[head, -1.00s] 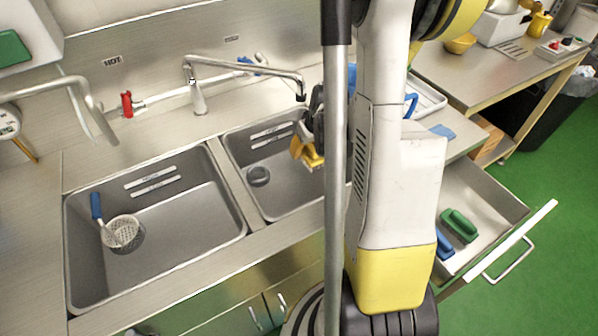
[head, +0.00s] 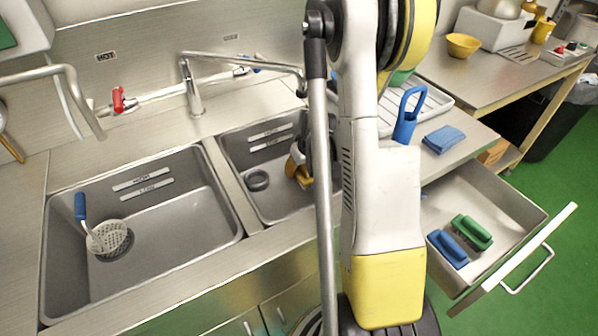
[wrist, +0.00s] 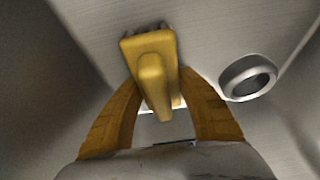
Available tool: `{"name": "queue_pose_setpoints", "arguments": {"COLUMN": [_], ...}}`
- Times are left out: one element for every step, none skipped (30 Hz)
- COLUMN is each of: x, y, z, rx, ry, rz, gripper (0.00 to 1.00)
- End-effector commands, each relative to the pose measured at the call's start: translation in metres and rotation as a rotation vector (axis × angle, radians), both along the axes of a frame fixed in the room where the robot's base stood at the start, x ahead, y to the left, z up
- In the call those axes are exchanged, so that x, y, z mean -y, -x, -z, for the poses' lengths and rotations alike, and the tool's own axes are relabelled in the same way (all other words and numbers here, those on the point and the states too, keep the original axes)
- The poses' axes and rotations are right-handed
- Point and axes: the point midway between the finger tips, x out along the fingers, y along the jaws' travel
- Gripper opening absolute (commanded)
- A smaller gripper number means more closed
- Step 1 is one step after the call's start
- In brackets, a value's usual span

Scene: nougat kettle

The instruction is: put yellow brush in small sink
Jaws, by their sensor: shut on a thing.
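The yellow brush (wrist: 150,60) is between the two yellow fingers of my gripper (wrist: 158,88) in the wrist view. The gripper is shut on its raised handle, and dark bristles show at the far edge. In the head view my gripper (head: 297,168) is inside the small sink (head: 278,207), the right basin, at its right side. My arm hides part of the gripper and that side of the basin. Grey metal lies beyond the brush in the wrist view. I cannot tell whether the brush touches the sink floor.
A dark drain ring (head: 257,180) lies in the small sink. The large sink (head: 185,240) holds a blue-handled strainer (head: 105,235). A faucet (head: 192,85) reaches over the basins. The open drawer (head: 510,215) holds a blue brush (head: 448,248) and a green brush (head: 472,233).

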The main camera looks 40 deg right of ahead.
Motion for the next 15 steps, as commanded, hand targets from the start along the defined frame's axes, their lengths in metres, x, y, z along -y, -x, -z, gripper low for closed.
{"name": "queue_pose_setpoints", "arguments": {"x": [0.0, 0.0, 0.0, 0.0, 0.0, 0.0, 0.0, 0.0, 0.0, -0.0001, -0.0001, 0.0, 0.0, 0.0, -0.0001], "y": [0.0, 0.0, 0.0, 0.0, 0.0001, 0.0, 0.0, 0.0, 0.0, 0.0001, 0.0001, 0.0001, 0.0001, 0.0001, 0.0001], "z": [-0.001, -0.0011, -0.0011, -0.0009, -0.0002, 0.001, 0.0019, 0.0024, 0.0021, 0.0021, 0.0021, 0.0021, 0.0021, 0.0021, 0.0021], "rx": [0.0, 0.0, 0.0, 0.0, 0.0, 0.0, 0.0, 0.0, 0.0, 0.0, 0.0, 0.0, 0.0, 0.0, 0.0], "ry": [0.0, 0.0, 0.0, 0.0, 0.0, 0.0, 0.0, 0.0, 0.0, 0.0, 0.0, 0.0, 0.0, 0.0, 0.0], "rz": [0.0, 0.0, 0.0, 0.0, 0.0, 0.0, 0.0, 0.0, 0.0, 0.0, 0.0, 0.0, 0.0, 0.0, 0.0], "gripper": [0.05, 0.05, 0.05, 0.05, 0.05, 0.05, 0.05, 0.46, 0.58, 0.64, 0.64, 0.64, 0.64, 0.64, 0.64]}}
